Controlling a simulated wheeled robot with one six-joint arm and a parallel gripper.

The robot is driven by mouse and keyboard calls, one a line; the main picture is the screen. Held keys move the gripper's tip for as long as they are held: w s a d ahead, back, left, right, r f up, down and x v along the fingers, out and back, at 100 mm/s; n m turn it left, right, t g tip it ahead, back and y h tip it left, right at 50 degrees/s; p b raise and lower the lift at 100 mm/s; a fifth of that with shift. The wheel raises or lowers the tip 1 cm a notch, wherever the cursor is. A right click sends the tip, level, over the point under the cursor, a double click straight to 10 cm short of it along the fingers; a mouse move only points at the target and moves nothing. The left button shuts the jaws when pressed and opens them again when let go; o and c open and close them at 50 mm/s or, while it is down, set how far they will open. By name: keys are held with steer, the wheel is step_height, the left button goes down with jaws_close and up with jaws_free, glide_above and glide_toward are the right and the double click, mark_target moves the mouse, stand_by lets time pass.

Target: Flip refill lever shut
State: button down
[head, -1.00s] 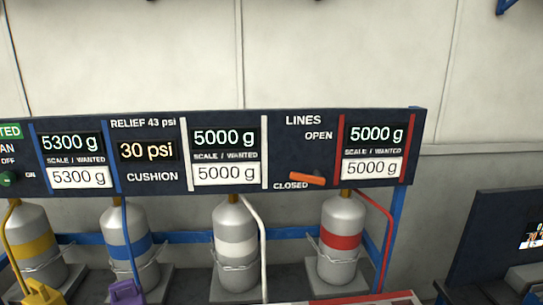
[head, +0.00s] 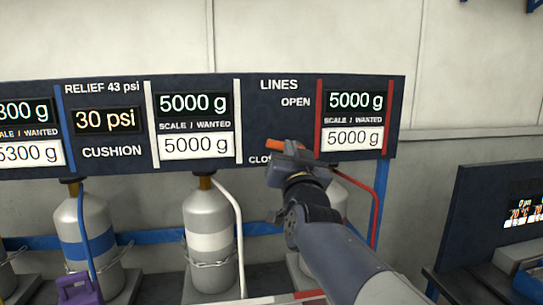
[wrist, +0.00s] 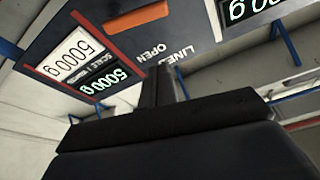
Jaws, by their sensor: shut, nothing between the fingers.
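The orange lever (head: 291,144) lies nearly level on the dark panel, under the word LINES and just above and right of the CLOSED label, well below OPEN. My gripper (head: 290,158) is shut and empty, in front of the lever's lower part and covering part of it and of the CLOSED label. Whether they touch cannot be told. In the wrist view the lever (wrist: 139,17) is an orange bar at the top, with my closed fingers (wrist: 165,85) below it in the picture.
Left of the lever the displays read 5000 g over 5000 g (head: 194,124) and 30 psi (head: 107,121); right of it 5000 g over 5000 g (head: 354,119). Grey cylinders (head: 210,240) with hoses stand below the panel. A dark screen (head: 500,220) stands at the right.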

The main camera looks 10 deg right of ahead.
step_height(320, 180, up, 4)
steer(key=p, duration=0.4)
glide_above(277, 143)
steer(key=s+d, duration=0.1)
steer(key=d, duration=0.1)
steer(key=shift+s+a+f, duration=0.1)
steer(key=shift+a+f, duration=0.15)
steer(key=shift+f, duration=0.45)
steer(key=shift+s+a+f, duration=0.1)
steer(key=shift+a+f, duration=0.1)
steer(key=shift+f, duration=0.5)
steer(key=shift+s+a+f, duration=0.1)
steer(key=shift+a+f, duration=0.15)
steer(key=shift+f, duration=0.45)
steer(key=shift+w+f, duration=0.1)
steer(key=f+n+b, duration=0.1)
steer(key=b, duration=0.1)
steer(key=shift+a+n+b, duration=0.15)
steer(key=shift+n+b, duration=0.15)
steer(key=shift+b, duration=0.1)
steer(key=shift+a+f+y+b, duration=0.2)
steer(key=shift+f+y+b, duration=0.15)
steer(key=shift+b, duration=0.7)
steer(key=shift+r, duration=0.15)
